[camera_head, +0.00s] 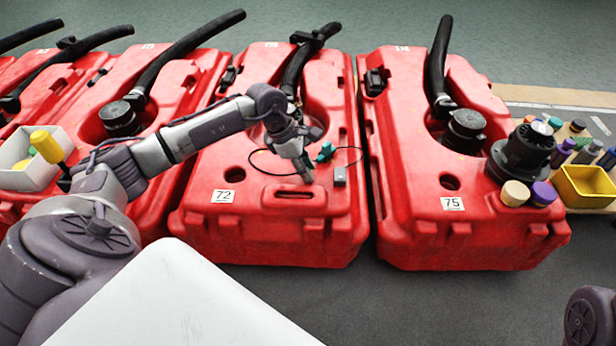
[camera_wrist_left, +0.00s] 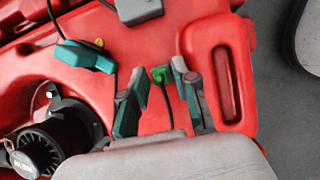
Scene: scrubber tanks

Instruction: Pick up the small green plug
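The small green plug (camera_wrist_left: 161,74) lies on the red tank, on the end of a thin dark cable, in the left wrist view. My left gripper (camera_wrist_left: 160,82) is open, its two fingers apart on either side of the plug in that picture. I cannot tell whether they touch it. In the head view my left gripper (camera_head: 306,176) points down over the tank marked 72 (camera_head: 240,222), and I cannot make out the green plug there. My right gripper is not in view.
A teal connector (camera_head: 325,152) and a grey box (camera_head: 340,175) lie near my gripper, with a thin black cable looping around. A black cap (camera_wrist_left: 50,150) is close by. Tank 75 (camera_head: 420,200) stands to the right, with bottles and a yellow bin (camera_head: 585,200) beyond.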

